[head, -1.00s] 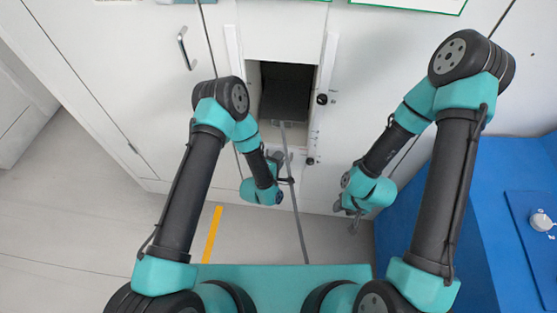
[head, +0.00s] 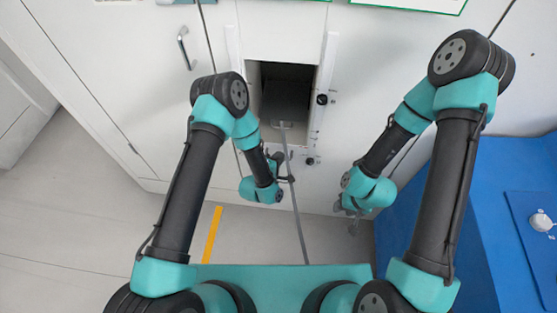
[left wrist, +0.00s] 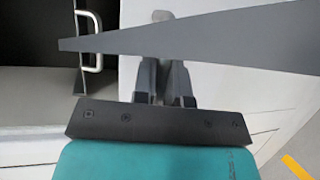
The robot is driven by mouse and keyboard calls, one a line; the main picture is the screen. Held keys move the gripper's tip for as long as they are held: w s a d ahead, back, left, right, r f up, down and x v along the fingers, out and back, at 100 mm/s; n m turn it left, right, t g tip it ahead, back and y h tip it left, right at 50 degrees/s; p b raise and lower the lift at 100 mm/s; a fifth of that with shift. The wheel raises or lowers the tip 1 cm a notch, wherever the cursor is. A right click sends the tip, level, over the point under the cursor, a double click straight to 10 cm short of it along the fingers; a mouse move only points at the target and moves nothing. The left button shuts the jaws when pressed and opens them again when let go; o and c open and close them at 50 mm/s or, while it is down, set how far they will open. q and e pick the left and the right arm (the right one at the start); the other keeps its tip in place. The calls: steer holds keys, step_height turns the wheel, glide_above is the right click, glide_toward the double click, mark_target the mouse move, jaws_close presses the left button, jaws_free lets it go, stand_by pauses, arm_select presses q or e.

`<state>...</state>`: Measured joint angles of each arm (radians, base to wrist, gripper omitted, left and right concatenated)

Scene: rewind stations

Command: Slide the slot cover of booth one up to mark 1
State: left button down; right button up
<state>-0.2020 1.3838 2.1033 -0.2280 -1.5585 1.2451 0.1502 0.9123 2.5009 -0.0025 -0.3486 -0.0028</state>
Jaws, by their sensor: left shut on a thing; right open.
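Booth one's tall slot (head: 286,88) shows in the head view as a dark opening in a white wall, with a pale rail (head: 325,75) along its right side. The pale panel just below the opening (head: 298,158) looks like the slot cover. My left gripper (head: 279,166) is in front of this panel. In the left wrist view its fingers (left wrist: 165,75) are close together, apparently on the cover's pull; a grey strip (left wrist: 200,38) crosses in front and hides their tips. My right gripper (head: 352,210) is open and empty, apart, lower right of the slot.
A dark tray with a pale handle (left wrist: 91,40) sits in the opening. A thin grey strip runs from it toward me. Black knobs (head: 322,99) (head: 310,161) stick out along the right rail. A blue bench (head: 475,215) stands at right; the floor at left is clear.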

arm_select(q)
steer(key=shift+r, duration=1.35)
steer(key=c, duration=1.2)
jaws_free()
